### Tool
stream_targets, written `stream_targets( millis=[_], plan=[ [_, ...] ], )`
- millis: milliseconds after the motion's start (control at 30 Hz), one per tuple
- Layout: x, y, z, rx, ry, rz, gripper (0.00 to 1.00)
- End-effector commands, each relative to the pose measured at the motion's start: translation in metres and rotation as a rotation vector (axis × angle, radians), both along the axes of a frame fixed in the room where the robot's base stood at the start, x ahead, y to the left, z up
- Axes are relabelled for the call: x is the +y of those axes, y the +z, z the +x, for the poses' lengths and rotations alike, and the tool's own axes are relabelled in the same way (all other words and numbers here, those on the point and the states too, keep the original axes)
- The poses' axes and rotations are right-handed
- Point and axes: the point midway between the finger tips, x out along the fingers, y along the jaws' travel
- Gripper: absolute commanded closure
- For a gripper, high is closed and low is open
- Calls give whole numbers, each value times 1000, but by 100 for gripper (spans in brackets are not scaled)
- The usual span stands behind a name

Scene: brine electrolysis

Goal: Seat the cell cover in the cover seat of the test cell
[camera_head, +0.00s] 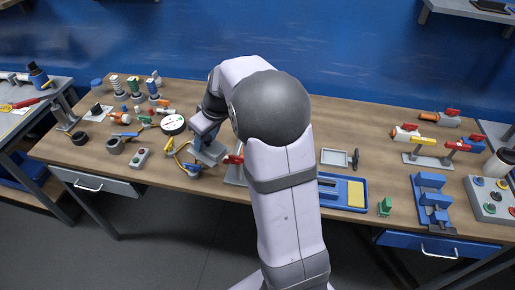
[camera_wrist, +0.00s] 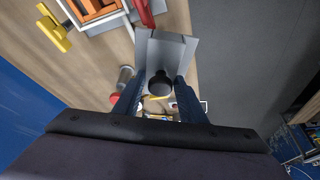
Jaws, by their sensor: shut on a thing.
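My gripper (camera_wrist: 159,84) is shut on the dark round knob of a grey plate, which I take to be the cell cover (camera_wrist: 175,50). In the wrist view the plate spans the space just past the fingertips. In the head view the cover (camera_head: 213,156) is held near the front edge of the wooden bench, with my gripper (camera_head: 203,138) above it. A yellow-and-blue item (camera_head: 192,170) shows just left of and below the plate. I cannot make out the test cell or its cover seat; my arm and the plate hide that area.
A red part (camera_head: 234,159) is close right of the cover. A blue tray (camera_head: 328,192) and a blue fixture (camera_head: 431,203) stand farther right. The wrist view shows a yellow part (camera_wrist: 52,27).

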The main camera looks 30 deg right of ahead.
Motion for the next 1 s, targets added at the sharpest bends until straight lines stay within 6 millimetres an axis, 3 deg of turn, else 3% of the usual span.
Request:
stream_targets(
  millis=[300,500,833,1000],
  plan=[
    [-100,25,-10,-6,220,-1,89],
    [-141,42,-27,-5,362,-2,89],
    [-156,50,-37,-3,434,-2,89],
    [-156,38,-37,-2,434,1,89]
  ],
)
